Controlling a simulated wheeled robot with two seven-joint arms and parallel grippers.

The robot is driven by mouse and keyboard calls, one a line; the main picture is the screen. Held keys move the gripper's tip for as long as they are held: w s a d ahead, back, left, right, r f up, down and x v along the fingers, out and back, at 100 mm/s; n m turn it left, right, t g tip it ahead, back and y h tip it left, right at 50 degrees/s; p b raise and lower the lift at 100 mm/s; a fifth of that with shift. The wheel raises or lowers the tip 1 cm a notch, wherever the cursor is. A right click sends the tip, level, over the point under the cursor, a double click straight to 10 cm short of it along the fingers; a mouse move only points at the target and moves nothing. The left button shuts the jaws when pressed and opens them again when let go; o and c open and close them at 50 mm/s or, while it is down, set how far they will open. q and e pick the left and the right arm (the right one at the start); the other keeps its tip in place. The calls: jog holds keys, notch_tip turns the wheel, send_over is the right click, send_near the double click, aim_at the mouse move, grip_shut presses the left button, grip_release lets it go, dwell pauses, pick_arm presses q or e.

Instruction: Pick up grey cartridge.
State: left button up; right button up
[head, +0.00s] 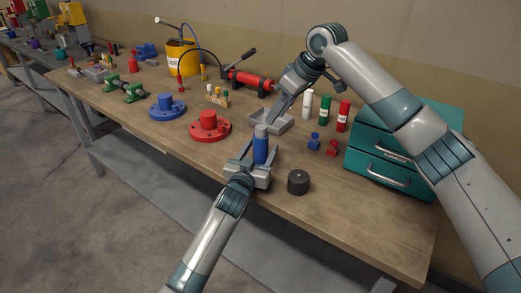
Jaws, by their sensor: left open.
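A pale, whitish-grey cartridge (307,104) stands upright at the back right, left of a green cartridge (325,109) and a red cartridge (342,115). It is the palest of the three, and no clearly grey cartridge shows. My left gripper (260,154) is open near the table's front, its fingers on either side of an upright blue cylinder (261,146). I cannot tell whether they touch it. My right gripper (278,107) reaches down at a shallow grey tray (269,123), left of the pale cartridge. Its finger opening is unclear.
A dark round block (298,182) stands right of my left gripper. Small blue (314,141) and red (332,148) pieces lie before a teal drawer cabinet (391,172). Red (209,126) and blue (166,107) flanged parts stand left. The front right tabletop is clear.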

pick_arm(q)
jog(key=c, duration=1.4)
pick_arm(e)
jog(key=o, duration=0.4)
jog(key=shift+o, duration=0.4)
jog(key=n, duration=0.3)
jog(key=a+r+n, duration=0.1)
jog(key=n, duration=0.1)
jog(key=shift+n+h, duration=0.3)
jog(key=shift+h, duration=0.1)
jog(key=r+n+h, duration=0.1)
jog(key=n, duration=0.6)
jog(key=a+r+n+h, duration=0.1)
jog(key=n, duration=0.6)
jog(key=a+r+n+t+h, duration=0.1)
jog(key=r+n, duration=0.1)
jog(key=n, duration=0.5)
jog(key=shift+s+a+r, duration=0.1)
jog(key=shift+s+a, duration=0.15)
jog(key=shift+s, duration=0.15)
